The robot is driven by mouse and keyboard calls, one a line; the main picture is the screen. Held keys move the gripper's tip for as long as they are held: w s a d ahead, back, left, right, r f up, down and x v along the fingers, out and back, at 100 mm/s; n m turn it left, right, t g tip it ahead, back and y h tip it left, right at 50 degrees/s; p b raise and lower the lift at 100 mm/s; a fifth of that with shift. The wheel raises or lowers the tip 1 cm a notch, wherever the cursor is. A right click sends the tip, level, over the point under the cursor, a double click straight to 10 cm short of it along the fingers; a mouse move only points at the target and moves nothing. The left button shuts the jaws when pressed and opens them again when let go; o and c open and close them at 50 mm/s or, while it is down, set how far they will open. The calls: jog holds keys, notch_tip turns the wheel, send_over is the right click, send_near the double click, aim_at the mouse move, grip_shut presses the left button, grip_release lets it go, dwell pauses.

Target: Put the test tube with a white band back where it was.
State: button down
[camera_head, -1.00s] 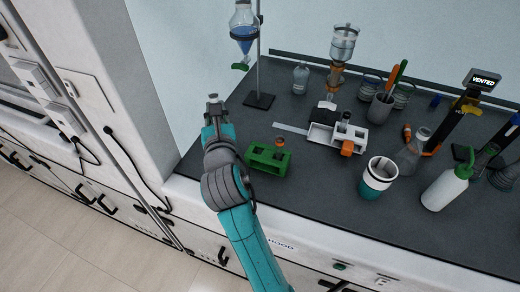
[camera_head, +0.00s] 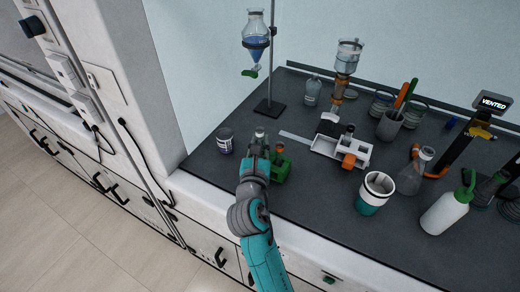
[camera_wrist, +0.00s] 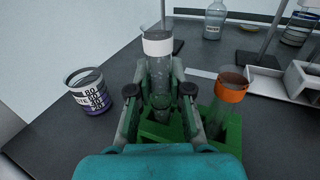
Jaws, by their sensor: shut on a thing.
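The test tube with a white band (camera_wrist: 158,45) stands upright between the fingers of my gripper (camera_wrist: 160,95) in the wrist view. My gripper is shut on it below the band. In the head view its top (camera_head: 260,133) shows just above my gripper (camera_head: 258,147). The green rack (camera_wrist: 230,140) is beneath and around the fingers, and also shows to the right of my gripper in the head view (camera_head: 281,172). A tube with an orange band (camera_wrist: 231,88) stands in the rack's right side. The fingers hide the held tube's lower end, so I cannot tell whether it is inside a hole.
A labelled jar (camera_wrist: 88,92) stands left of the rack. A stand with a funnel of blue liquid (camera_head: 256,45) is behind. The bench front edge is near my arm.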

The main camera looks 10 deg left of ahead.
jog(key=shift+f, duration=1.2)
jog(key=shift+f, duration=0.15)
jog(key=c, duration=1.1)
grip_release()
jog(key=shift+r, duration=0.2)
jog(key=s, duration=1.2)
jog(key=shift+d, duration=0.2)
